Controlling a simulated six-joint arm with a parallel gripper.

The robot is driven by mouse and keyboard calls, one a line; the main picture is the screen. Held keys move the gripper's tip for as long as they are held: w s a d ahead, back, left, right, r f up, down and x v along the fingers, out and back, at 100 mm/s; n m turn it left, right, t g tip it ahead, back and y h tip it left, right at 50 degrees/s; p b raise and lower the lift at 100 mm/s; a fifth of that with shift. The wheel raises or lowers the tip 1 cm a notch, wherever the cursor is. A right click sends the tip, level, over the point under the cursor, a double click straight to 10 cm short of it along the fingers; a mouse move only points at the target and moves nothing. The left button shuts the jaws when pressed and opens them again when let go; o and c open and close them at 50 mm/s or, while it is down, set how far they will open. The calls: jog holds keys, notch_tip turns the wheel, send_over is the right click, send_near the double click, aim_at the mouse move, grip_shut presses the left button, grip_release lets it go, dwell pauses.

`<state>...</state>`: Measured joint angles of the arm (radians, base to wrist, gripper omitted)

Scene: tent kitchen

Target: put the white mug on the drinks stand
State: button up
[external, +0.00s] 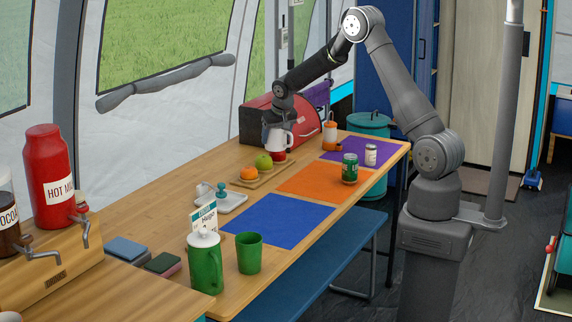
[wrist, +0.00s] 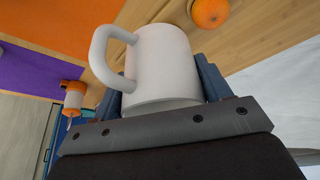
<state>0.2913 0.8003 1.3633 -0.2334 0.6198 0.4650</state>
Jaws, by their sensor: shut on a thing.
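The white mug (external: 272,138) is held over the table's far half, near the fruit board; it appears upright, handle to the right. In the wrist view the mug (wrist: 165,65) fills the space between two blue fingers, handle at left. My gripper (wrist: 160,88) is shut on the mug's body; in the external view my gripper (external: 279,120) is partly hidden. The drinks stand (external: 58,282) is the wooden block at the near left, labelled as drinks. It carries a red hot milk dispenser (external: 50,175) and a cocoa dispenser (external: 8,215), with taps facing right.
A board (external: 262,180) with an orange (external: 249,174) and green fruit (external: 264,161) is near the mug. A sign (external: 203,217), green lidded pot (external: 204,268), green cup (external: 249,253) and sponges (external: 127,249) stand closer to the stand. The blue mat (external: 280,219) is clear.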

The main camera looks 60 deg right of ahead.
jog(key=w+a+r, duration=0.1)
jog(key=w+a, duration=0.1)
jog(key=a, duration=1.1)
jog(key=w+a+r, duration=0.1)
jog(key=w+a, duration=0.2)
jog(key=a, duration=1)
jog(key=s+a+r, duration=0.1)
jog(key=s+a, duration=0.1)
jog(key=a, duration=0.8)
jog(key=s+a, duration=0.2)
jog(key=a, duration=0.8)
jog(key=s+a+r, duration=0.1)
jog(key=s+a, duration=0.3)
jog(key=a, duration=0.4)
jog(key=s+a+r, duration=0.1)
jog(key=s+a, duration=0.3)
jog(key=a, duration=0.5)
jog(key=m, duration=0.1)
send_over(172, 306)
jog(key=f, duration=0.4)
jog(key=shift+w+d+f, duration=0.15)
jog(key=shift+d+f, duration=0.05)
jog(key=shift+f, duration=0.1)
jog(key=shift+a+f, duration=0.2)
jog(key=shift+f, duration=1.95)
